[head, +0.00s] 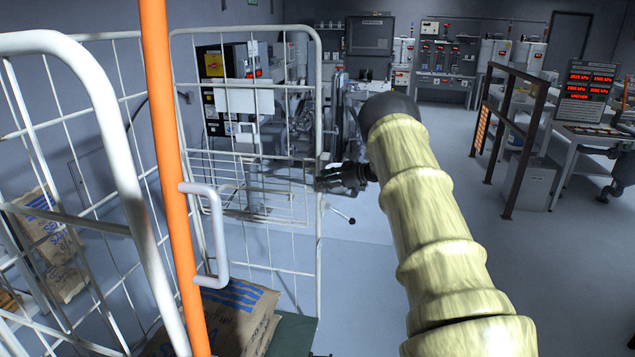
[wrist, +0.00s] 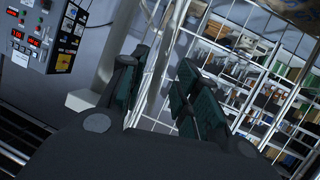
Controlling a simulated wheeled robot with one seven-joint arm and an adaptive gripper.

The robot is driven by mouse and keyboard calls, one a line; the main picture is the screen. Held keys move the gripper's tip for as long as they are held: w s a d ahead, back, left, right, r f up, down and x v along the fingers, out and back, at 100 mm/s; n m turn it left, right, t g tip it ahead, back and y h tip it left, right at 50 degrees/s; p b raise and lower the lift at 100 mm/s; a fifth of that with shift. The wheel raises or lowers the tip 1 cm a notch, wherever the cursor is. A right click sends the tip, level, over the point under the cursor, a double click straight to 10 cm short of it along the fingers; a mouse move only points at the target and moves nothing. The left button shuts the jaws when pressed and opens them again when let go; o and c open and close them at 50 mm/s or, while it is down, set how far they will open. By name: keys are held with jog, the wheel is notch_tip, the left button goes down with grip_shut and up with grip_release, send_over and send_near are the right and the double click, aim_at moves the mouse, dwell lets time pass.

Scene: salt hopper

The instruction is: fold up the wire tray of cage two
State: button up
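A white wire cage panel (head: 319,90) stands upright ahead in the head view. A smaller wire lattice (head: 230,155), which looks like a wire tray, shows across its lower half; I cannot tell its exact tilt or which cage is cage two. My dark gripper (head: 342,178) is at the right upright of this panel, about level with the lattice. In the wrist view my gripper (wrist: 158,98) has its fingers apart. A pale upright bar (wrist: 165,65) passes between or behind them; I cannot tell whether they touch it.
An orange pole (head: 166,130) with a white handle (head: 217,235) stands close on the left. Sacks (head: 245,300) lie low in the cage, and others (head: 50,240) lie at far left. A brown rail (head: 520,140) stands at right. The floor (head: 450,150) between is clear.

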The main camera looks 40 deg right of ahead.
jog(key=v, duration=0.7)
